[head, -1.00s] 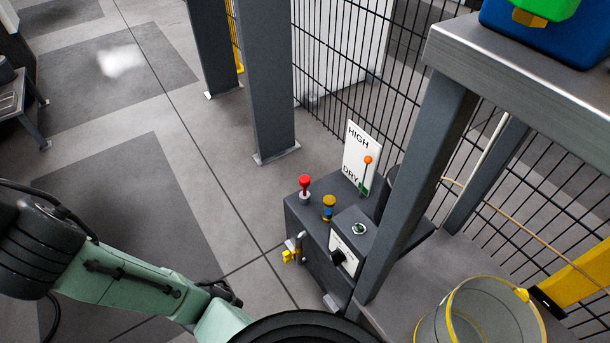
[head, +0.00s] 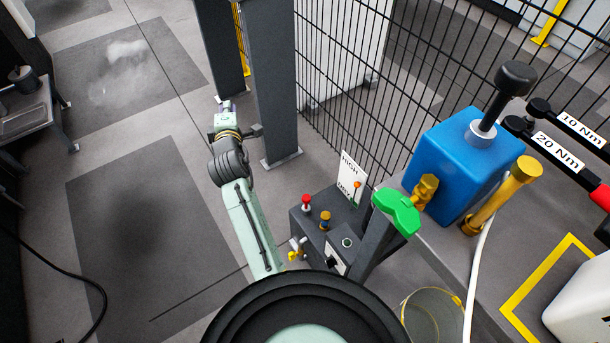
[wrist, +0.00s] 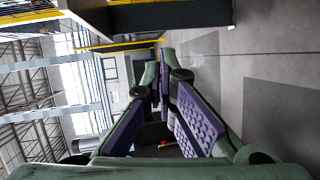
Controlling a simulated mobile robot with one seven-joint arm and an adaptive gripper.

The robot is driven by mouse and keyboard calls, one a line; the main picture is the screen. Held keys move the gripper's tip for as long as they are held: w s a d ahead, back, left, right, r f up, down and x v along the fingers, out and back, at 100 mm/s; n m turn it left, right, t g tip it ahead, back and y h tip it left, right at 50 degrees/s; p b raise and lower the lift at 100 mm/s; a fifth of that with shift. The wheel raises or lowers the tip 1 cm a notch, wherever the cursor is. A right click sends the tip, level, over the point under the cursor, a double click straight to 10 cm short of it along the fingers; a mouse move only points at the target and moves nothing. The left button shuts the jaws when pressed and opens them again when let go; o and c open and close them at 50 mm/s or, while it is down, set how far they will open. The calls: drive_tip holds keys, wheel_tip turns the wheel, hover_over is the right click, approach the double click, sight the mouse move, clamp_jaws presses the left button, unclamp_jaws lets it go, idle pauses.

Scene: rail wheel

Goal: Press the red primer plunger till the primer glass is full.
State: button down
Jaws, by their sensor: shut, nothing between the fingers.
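The red primer plunger (head: 306,203) stands upright on top of a dark grey box (head: 301,225), below the middle of the head view. Beside it is a small amber-capped cylinder (head: 325,220) that may be the primer glass; its fill level is too small to tell. My gripper (head: 225,104) is out beyond and left of the box, clear of the plunger and near the grey posts. In the wrist view its purple-padded fingers (wrist: 166,62) are shut and empty, and the plunger cannot be made out there.
Grey posts (head: 276,85) and a black mesh fence (head: 345,65) stand behind the box. A HIGH/DRY gauge plate (head: 350,172), a yellow-handled tap (head: 293,255) and a bench with a blue tank (head: 462,165) are close by. Floor at left is open.

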drive_tip(key=s+d+f+n+g+h+p, duration=0.2)
drive_tip(key=d+f+g+h+p, duration=0.3)
drive_tip(key=d+f, duration=0.75)
drive_tip(key=n+g+h+p, duration=0.1)
drive_tip(key=g+h+p, duration=0.1)
drive_tip(key=p, duration=0.2)
hover_over(308, 199)
wheel_tip(308, 199, down, 6)
drive_tip(key=shift+d, duration=0.1)
drive_tip(key=shift+f, duration=0.15)
wheel_tip(308, 199, down, 7)
drive_tip(key=b, duration=0.6)
drive_tip(key=shift+f+b, duration=0.35)
drive_tip(key=shift+f, duration=0.4)
drive_tip(key=shift+f, duration=0.15)
drive_tip(key=shift+f, duration=0.3)
